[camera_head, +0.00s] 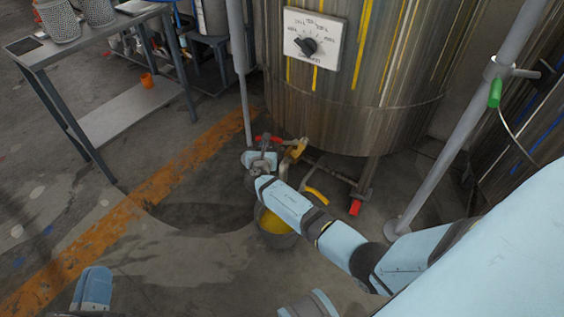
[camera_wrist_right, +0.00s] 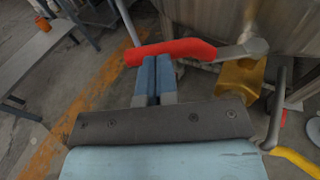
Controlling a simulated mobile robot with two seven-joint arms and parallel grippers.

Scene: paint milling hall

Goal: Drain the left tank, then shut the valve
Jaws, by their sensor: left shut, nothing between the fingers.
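The steel tank (camera_head: 350,100), streaked with yellow paint, has a brass valve (camera_head: 297,149) with a red handle (camera_head: 265,138) low on its front. My right arm reaches across to this valve. In the right wrist view my right gripper (camera_wrist_right: 154,60) has its blue fingers together, overlapping the near edge of the red handle (camera_wrist_right: 180,50); no handle shows between them. The brass valve body (camera_wrist_right: 241,78) is to the right. A bucket (camera_head: 278,240) holding yellow paint stands below, partly hidden by my arm; I cannot tell whether paint flows. My left gripper (camera_head: 94,288) is shut at bottom left, away from everything.
A metal bench (camera_head: 75,50) with patterned pots (camera_head: 57,20) stands at upper left, an orange cup (camera_head: 147,80) on its lower shelf. A dial plate (camera_head: 313,38) is on the tank. A grey post (camera_head: 465,130) with a green handle (camera_head: 495,93) stands right. The left floor is clear.

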